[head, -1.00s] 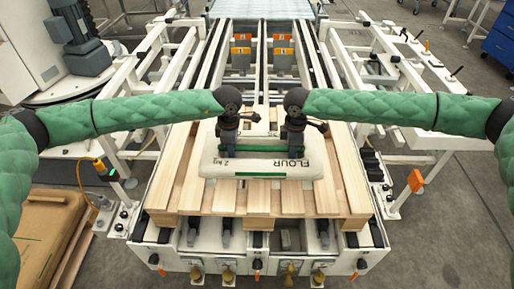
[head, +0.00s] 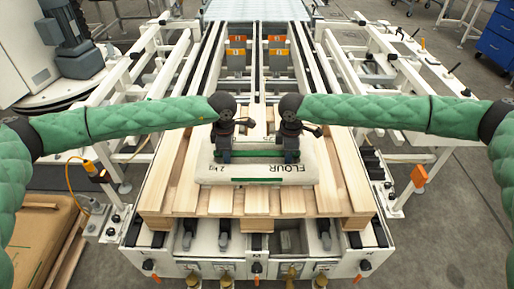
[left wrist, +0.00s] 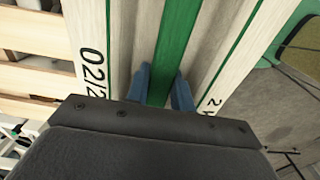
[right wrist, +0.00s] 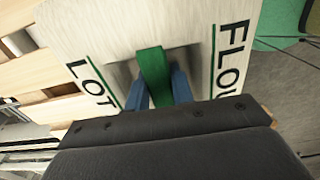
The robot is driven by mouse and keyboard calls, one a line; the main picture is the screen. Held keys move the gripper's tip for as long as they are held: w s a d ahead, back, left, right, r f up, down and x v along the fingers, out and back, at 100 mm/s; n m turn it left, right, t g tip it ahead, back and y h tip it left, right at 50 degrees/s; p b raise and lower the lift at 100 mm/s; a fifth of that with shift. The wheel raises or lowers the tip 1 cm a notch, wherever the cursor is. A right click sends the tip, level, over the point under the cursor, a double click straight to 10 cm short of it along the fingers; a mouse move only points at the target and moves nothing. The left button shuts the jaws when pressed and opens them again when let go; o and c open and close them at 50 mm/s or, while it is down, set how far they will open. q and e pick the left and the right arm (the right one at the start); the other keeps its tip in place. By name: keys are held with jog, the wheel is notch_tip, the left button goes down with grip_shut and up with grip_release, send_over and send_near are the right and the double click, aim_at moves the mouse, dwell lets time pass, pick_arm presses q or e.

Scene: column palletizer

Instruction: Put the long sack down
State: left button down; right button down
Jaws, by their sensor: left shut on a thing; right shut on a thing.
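The long sack (head: 258,172) is pale with "FLOUR" and "2 kg" printed on it and a green strip along its top. In the head view it lies crosswise over the wooden pallet (head: 160,190); I cannot tell whether it touches the slats. My left gripper (head: 224,156) is shut on the sack's green strip near its left end. My right gripper (head: 290,156) is shut on the same strip toward the right. The blue fingers straddle the strip in the left wrist view (left wrist: 161,88) and in the right wrist view (right wrist: 158,88).
The pallet sits on a white conveyor frame (head: 205,262) with rails running away behind it. Side rails and posts with orange sensors (head: 419,176) flank it. A brown box (head: 45,235) stands at the lower left. Bare slats show around the sack.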

pick_arm(q)
jog(key=shift+f+b, duration=0.3)
jog(key=shift+b, duration=0.1)
pick_arm(e)
jog(key=shift+f, duration=0.3)
